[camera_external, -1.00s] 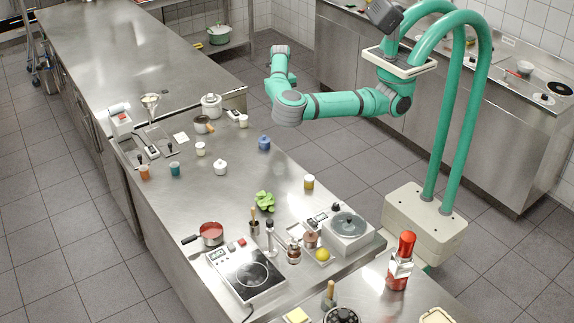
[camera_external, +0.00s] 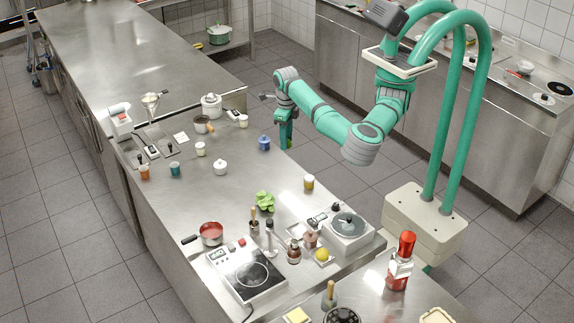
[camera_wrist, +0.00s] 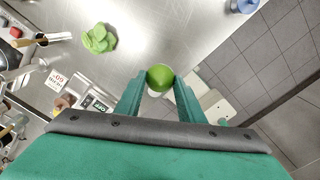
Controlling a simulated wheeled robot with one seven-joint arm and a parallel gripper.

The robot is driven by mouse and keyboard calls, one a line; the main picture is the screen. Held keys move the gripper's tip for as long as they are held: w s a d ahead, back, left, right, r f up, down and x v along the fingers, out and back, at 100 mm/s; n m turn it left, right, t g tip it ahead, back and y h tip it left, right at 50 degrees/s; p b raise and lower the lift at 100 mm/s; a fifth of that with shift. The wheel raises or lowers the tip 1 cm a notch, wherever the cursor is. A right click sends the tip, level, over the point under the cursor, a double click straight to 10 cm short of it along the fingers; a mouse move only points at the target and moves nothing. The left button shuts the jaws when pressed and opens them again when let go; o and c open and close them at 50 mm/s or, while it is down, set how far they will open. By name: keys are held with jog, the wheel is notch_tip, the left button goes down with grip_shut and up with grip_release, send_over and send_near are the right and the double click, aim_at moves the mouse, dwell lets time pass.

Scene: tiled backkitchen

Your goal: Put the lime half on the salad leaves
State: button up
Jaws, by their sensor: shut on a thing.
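My gripper (camera_wrist: 160,85) is shut on the lime half (camera_wrist: 160,76), a round green piece between the two fingertips in the wrist view. In the external view my gripper (camera_external: 288,143) points down near the far right edge of the steel counter, beyond the blue pot. There the lime is a tiny green spot, mostly hidden by the fingers. The salad leaves (camera_external: 265,199), a bright green clump, lie flat on the middle of the counter. They also show in the wrist view (camera_wrist: 99,38), up and left of the lime, well apart from it.
The blue pot (camera_external: 264,142) stands near the gripper. The counter left of the leaves is clear.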

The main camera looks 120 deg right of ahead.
jog(key=a+r+n, duration=0.1)
jog(key=a+n, duration=0.2)
jog(key=a, duration=0.7)
send_over(267, 195)
jog(key=s, duration=0.1)
notch_tip(267, 195, down, 8)
jog(key=shift+s+f, duration=0.1)
jog(key=shift+f, duration=0.1)
jog(key=shift+w+d+f, duration=0.1)
jog(key=shift+w+f, duration=0.4)
jog(key=shift+f, duration=0.15)
jog(key=shift+w+f, duration=0.1)
jog(key=shift+f, duration=1.45)
jog(key=shift+f, duration=0.1)
jog(key=o, duration=1.1)
